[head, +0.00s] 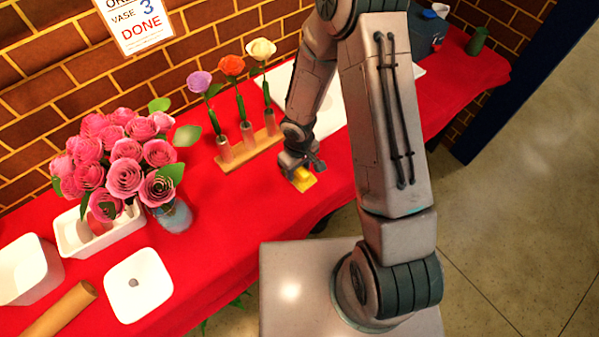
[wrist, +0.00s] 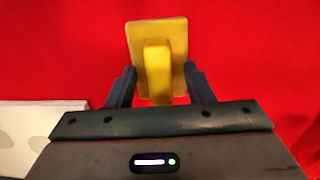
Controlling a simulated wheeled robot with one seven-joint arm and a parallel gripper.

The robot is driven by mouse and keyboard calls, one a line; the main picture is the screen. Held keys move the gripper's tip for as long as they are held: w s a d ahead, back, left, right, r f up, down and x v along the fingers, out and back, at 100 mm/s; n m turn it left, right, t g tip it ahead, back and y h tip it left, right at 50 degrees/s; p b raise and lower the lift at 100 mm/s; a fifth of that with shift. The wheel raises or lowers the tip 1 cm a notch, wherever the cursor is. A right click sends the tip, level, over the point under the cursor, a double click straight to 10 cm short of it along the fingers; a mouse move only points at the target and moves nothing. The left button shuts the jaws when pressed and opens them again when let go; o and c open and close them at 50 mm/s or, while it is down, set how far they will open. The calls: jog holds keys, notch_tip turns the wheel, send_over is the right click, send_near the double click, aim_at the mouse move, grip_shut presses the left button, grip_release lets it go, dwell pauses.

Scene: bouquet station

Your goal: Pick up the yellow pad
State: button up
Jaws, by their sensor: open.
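The yellow pad (head: 304,181) lies on the red-covered table (head: 262,225), just below my gripper (head: 302,167) in the head view. In the wrist view the yellow pad (wrist: 173,38) is a flat rectangle with a raised yellow grip (wrist: 158,72) along its middle. My gripper (wrist: 161,88) is open, with one dark finger on each side of the raised grip. I cannot tell the exact height of the fingertips above the table.
A wooden stand (head: 250,148) with three single flowers is behind and left of my gripper. A vase of pink roses (head: 175,214) and a white planter (head: 72,236) stand farther left. A white tray (head: 330,118) lies behind my arm. Red cloth in front is clear.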

grip_shut()
